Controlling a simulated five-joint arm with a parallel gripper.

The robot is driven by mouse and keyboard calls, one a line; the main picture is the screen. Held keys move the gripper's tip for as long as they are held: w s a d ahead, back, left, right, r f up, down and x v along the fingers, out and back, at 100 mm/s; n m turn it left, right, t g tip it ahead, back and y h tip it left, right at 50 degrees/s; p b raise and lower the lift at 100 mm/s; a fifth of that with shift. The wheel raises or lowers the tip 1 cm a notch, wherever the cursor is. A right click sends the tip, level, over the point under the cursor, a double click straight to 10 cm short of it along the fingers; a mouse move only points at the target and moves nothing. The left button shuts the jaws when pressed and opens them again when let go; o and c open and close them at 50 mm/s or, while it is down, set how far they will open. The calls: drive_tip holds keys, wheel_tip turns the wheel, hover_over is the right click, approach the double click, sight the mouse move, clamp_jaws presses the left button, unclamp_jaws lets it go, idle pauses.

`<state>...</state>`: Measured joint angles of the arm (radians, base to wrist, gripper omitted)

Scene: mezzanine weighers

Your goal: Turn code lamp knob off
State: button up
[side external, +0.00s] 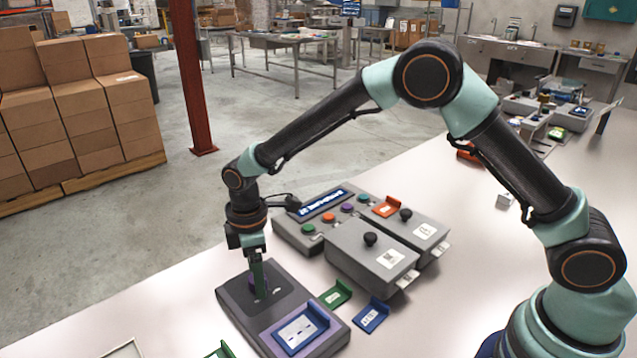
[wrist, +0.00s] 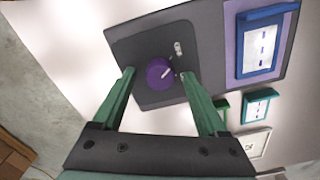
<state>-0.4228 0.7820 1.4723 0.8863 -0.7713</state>
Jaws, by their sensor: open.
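The code lamp knob is a round purple knob (wrist: 158,75) with a white pointer line, on a dark panel of a grey box (side external: 232,300). In the wrist view the pointer slants up and right. A small pale mark (wrist: 179,48) is on the panel above and right of the knob; I cannot read it. My gripper (side external: 259,293) points down over the panel. In the wrist view its green fingers (wrist: 157,71) are apart, one on each side of the knob, with gaps. In the side view the fingers hide most of the knob.
A blue-framed card (side external: 299,330) lies on the same box. Green (side external: 337,295) and blue (side external: 371,316) tags lie on the table beside it. A grey box with a black knob (side external: 371,258) and a button console with a lit display (side external: 322,205) stand behind.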

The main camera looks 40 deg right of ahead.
wheel_tip(320, 180, up, 12)
idle(0.5)
drive_tip(key=shift+r, duration=0.1)
drive_tip(key=s+d+r+m+t, duration=0.2)
drive_tip(key=s+d+r+m, duration=0.35)
drive_tip(key=d+r, duration=0.35)
drive_tip(key=s+d+m+t, duration=0.3)
drive_tip(key=s+d+m, duration=0.5)
drive_tip(key=s+d, duration=0.2)
drive_tip(key=shift+s+d+f+t, duration=0.25)
drive_tip(key=shift+d+t, duration=0.05)
drive_tip(key=shift+d, duration=0.2)
